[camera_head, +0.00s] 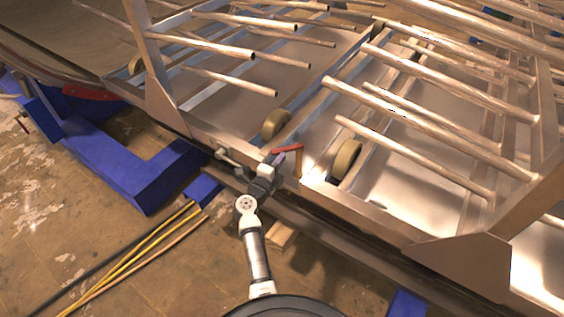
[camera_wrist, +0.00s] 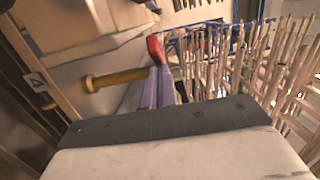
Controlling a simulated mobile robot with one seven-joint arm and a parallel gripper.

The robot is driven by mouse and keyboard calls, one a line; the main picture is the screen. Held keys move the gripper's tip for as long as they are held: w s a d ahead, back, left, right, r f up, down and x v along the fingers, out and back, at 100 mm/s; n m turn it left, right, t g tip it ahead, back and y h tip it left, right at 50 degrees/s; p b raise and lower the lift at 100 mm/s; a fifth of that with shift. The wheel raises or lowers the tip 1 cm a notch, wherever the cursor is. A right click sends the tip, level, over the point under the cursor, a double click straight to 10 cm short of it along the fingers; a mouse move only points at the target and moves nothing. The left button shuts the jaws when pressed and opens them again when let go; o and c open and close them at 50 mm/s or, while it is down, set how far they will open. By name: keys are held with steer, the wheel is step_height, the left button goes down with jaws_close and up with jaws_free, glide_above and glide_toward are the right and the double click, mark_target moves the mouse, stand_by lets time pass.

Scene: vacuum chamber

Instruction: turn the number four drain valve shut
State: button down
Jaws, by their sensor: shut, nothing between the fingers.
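The drain valve has a red lever handle (camera_head: 287,149) and a brass-coloured pipe (camera_head: 298,163) at the near edge of the metal frame. In the wrist view the red handle (camera_wrist: 155,48) stands just beyond my fingertips, and the brass pipe (camera_wrist: 115,79) runs to the left. A small tag (camera_wrist: 36,81) with a dark mark is at the left; I cannot read it surely. My gripper (camera_head: 279,160) is beside the handle, its purple fingers shut with nothing between them. In the wrist view my gripper (camera_wrist: 158,72) appears to meet the handle's lower end; contact is unclear.
The metal frame (camera_head: 370,210) carries racks of long tubes (camera_head: 430,105) and tan wheels (camera_head: 346,160) behind the valve. A blue support (camera_head: 140,180) stands at the left. Yellow rods (camera_head: 140,250) lie on the floor. Open floor lies at the lower left.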

mark_target(271, 153)
steer(key=shift+w+a+m+g+h, duration=0.25)
steer(key=shift+w+a+h, duration=0.15)
steer(key=shift+w, duration=0.3)
steer(key=shift+w+a+m+g+h, duration=0.2)
steer(key=shift+w+a+m+h, duration=0.2)
steer(key=shift+w, duration=0.25)
steer(key=shift+w+a+m+g+h, duration=0.15)
steer(key=shift+w+a+g+h, duration=0.25)
steer(key=shift+w, duration=0.3)
